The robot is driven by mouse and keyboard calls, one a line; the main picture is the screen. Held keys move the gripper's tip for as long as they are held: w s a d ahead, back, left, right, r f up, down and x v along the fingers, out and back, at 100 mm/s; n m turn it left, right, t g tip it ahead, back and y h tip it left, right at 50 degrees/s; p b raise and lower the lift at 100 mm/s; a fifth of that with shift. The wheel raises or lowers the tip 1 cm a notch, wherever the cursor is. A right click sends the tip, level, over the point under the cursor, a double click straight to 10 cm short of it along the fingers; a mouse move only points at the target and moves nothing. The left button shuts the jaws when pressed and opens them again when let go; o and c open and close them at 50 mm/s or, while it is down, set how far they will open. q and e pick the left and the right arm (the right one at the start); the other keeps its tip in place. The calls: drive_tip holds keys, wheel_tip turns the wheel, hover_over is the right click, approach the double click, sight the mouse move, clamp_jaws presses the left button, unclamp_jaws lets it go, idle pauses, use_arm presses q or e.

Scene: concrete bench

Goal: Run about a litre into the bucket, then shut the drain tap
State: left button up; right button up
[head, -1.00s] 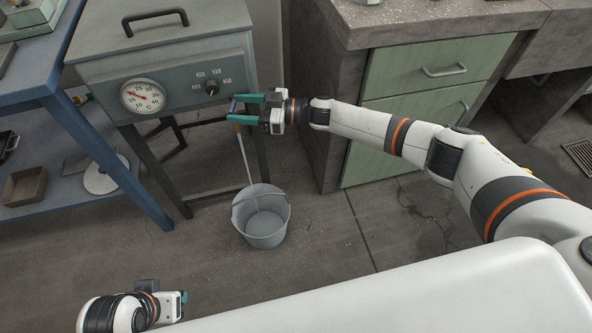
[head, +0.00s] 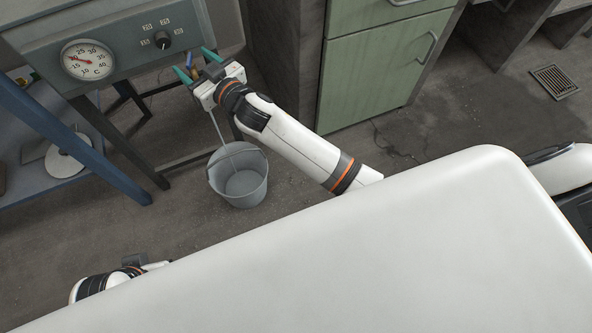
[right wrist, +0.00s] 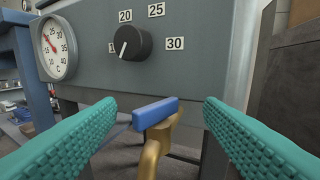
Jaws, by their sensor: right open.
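The brass drain tap (right wrist: 152,150) with its blue lever (right wrist: 155,112) sticks out below the grey tank's front panel. My right gripper (head: 194,64) is open, its teal fingers on either side of the lever, with gaps visible in the right wrist view. A thin pale stream (head: 217,128) runs from below the tap into the grey bucket (head: 239,185).
The grey tank (head: 120,62) carries a dial thermometer (head: 88,60) and a black knob (head: 162,40) on a dark stand. A blue shelf frame (head: 60,130) stands at left, a green cabinet (head: 372,70) at right. A floor drain grate (head: 554,82) lies far right. Floor around the bucket is clear.

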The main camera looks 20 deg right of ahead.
use_arm(q)
wheel_tip(320, 180, down, 8)
drive_tip(key=b, duration=0.7)
use_arm(e)
drive_tip(key=m+h, duration=0.1)
drive_tip(key=h, duration=0.1)
drive_tip(key=m+t+h, duration=0.1)
drive_tip(key=h, duration=0.1)
drive_tip(key=a+m+h, duration=0.1)
drive_tip(key=m+h, duration=0.1)
drive_tip(key=shift+s+f, duration=0.1)
drive_tip(key=shift+f, duration=0.25)
drive_tip(key=s+h+p, duration=0.1)
drive_tip(key=s+p, duration=0.1)
drive_tip(key=s, duration=1)
use_arm(q)
wheel_tip(320, 180, up, 12)
drive_tip(key=p, duration=1)
drive_tip(key=shift+f, duration=0.15)
use_arm(e)
drive_tip(key=s+d+f+g, duration=0.5)
drive_tip(key=d+f, duration=0.2)
drive_tip(key=f, duration=0.2)
drive_tip(key=s+d+f+g, duration=0.5)
drive_tip(key=s+d+f, duration=0.1)
drive_tip(key=f, duration=0.3)
drive_tip(key=shift+d+f+n+h, duration=0.15)
drive_tip(key=shift+d+n+h, duration=0.25)
drive_tip(key=shift+d, duration=0.3)
drive_tip(key=shift+s, duration=0.15)
